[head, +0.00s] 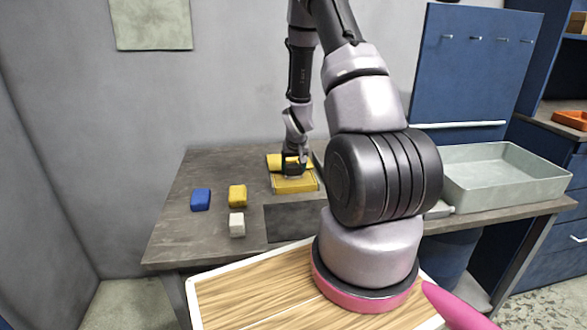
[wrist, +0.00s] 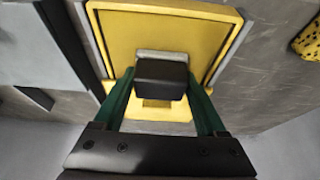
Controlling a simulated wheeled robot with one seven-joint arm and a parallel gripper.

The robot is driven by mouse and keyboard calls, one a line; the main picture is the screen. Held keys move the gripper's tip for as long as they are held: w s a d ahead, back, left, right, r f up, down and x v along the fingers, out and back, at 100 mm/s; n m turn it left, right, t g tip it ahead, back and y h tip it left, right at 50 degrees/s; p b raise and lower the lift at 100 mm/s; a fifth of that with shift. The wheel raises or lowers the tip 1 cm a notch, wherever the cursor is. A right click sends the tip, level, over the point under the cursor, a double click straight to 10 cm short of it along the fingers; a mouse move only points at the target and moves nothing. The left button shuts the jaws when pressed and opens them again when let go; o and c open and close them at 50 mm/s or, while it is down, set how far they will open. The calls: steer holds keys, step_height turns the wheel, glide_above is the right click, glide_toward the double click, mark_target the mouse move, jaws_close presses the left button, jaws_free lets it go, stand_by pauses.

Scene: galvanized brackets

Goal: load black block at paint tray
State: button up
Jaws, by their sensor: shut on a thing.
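A black block (wrist: 161,80) is held between the two green fingers of my gripper (wrist: 160,88) in the wrist view. It is over a yellow tray (wrist: 222,50) with a raised rim. A pale grey piece (wrist: 161,54) shows just beyond the block; I cannot tell what it is or whether the block touches it or the tray floor. In the head view my gripper (head: 294,168) is at the yellow tray (head: 296,186) toward the back of the table, and the block cannot be clearly told from the gripper there.
On the grey table (head: 180,228), a blue block (head: 201,199), a yellow block (head: 237,196) and a white block (head: 237,224) lie left of the tray. A large pale bin (head: 505,188) stands right. Table space at left is clear.

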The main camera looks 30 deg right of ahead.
mark_target(293, 165)
steer(key=shift+f, duration=0.35)
stand_by(1.1)
steer(key=shift+r, duration=3.55)
steer(key=shift+a, duration=0.1)
